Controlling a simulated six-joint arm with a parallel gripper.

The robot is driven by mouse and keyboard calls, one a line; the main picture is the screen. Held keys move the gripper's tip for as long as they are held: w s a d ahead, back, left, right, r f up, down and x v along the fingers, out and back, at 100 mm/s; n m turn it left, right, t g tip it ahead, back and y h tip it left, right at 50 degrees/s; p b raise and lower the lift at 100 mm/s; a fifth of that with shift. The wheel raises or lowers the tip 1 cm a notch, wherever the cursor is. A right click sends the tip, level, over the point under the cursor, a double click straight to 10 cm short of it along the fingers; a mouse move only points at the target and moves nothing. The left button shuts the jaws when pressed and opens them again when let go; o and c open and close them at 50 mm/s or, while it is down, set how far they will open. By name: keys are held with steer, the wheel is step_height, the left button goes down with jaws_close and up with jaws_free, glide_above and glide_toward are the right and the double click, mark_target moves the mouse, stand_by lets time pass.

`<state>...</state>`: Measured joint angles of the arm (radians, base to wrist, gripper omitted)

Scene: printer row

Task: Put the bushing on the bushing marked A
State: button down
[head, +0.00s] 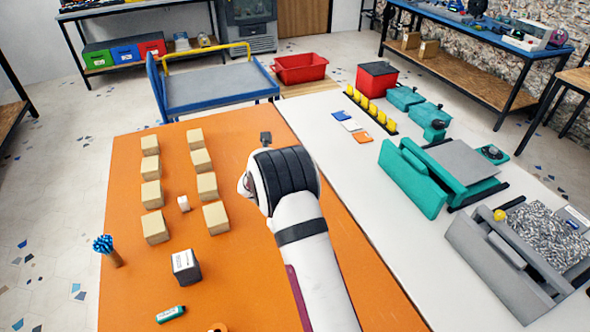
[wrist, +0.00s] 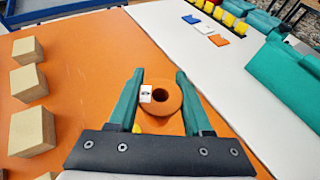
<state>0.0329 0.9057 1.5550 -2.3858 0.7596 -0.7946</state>
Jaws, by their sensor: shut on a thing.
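In the wrist view, the two teal fingers of my gripper (wrist: 160,73) stand either side of an orange bushing (wrist: 171,107) and are closed on it. The bushing has a dark round hole and a small white label at its left; I cannot read the label. A bit of something yellow shows low by the left finger. In the head view my arm hides the gripper and the held bushing. Part of another orange ring-shaped thing (head: 218,328) shows at the bottom edge of the head view. I cannot tell any mark on it.
A black box (head: 186,266), a green-and-white item (head: 170,313) and a brush cup (head: 116,259) are nearer. Teal and grey machines (head: 450,170) stand right.

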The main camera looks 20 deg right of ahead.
steer(key=s+d+r+m+g+h, duration=0.1)
steer(key=d+r+m+g+h, duration=0.1)
steer(key=d, duration=1.4)
steer(key=shift+w+a+f, duration=1.25)
steer(key=shift+w+f, duration=0.15)
steer(key=shift+f, duration=0.45)
steer(key=shift+w+a+f, duration=1.25)
steer(key=shift+w+f, duration=0.1)
steer(key=shift+f, duration=0.45)
steer(key=shift+w+a+f, duration=1.25)
steer(key=shift+w+f, duration=0.15)
steer(key=shift+f, duration=0.45)
steer(key=shift+c, duration=1.6)
jaws_free()
steer(key=shift+f, duration=0.15)
